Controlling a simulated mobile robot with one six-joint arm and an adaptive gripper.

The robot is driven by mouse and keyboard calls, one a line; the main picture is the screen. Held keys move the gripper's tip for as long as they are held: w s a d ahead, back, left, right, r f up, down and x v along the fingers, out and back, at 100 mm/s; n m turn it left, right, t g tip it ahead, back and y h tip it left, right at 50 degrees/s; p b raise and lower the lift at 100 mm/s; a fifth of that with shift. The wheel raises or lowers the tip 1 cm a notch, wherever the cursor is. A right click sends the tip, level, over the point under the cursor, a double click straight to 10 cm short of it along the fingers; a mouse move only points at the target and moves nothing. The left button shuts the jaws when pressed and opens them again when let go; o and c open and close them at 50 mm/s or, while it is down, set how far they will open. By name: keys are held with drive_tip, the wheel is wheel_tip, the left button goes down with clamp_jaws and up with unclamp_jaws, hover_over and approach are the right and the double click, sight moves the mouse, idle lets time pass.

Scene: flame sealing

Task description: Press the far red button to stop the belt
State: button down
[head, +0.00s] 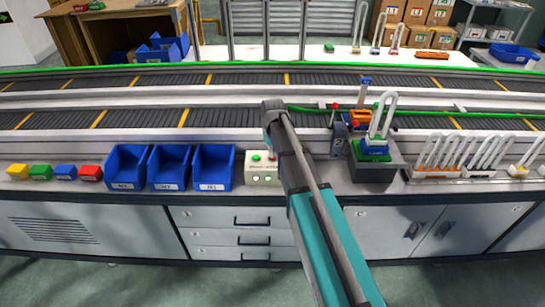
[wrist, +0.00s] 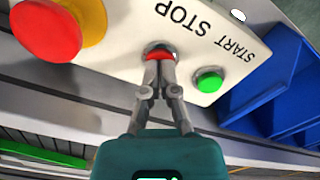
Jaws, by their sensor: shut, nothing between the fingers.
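In the wrist view a pale control box fills the upper middle, its top face (wrist: 225,55) marked STOP and START. A small red button (wrist: 156,54) sits in a dark ring by the word STOP. My gripper (wrist: 160,62) is shut and empty, its fingertips over this button and partly hiding it. They look touching or very close; I cannot tell which. A large red mushroom button (wrist: 45,30) on a yellow base is at the upper left. A green button (wrist: 209,80) is to the right. In the head view the control box (head: 262,179) is partly behind my arm, and my gripper is not visible.
Blue bins (head: 214,183) stand left of the control box and also show in the wrist view (wrist: 275,85). The belt (head: 225,117) runs behind the bench. A dark stand (head: 375,170) with a white bent tube is to the right of my arm.

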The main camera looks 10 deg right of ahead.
drive_tip(key=shift+f, duration=0.15)
wheel_tip(320, 180, up, 8)
drive_tip(key=p, duration=0.8)
idle(0.4)
idle(0.4)
drive_tip(key=s+d+m, duration=0.2)
drive_tip(key=s+m, duration=0.1)
drive_tip(key=s, duration=1.8)
drive_tip(key=shift+s+m, duration=0.4)
drive_tip(key=shift+d, duration=0.1)
idle(0.8)
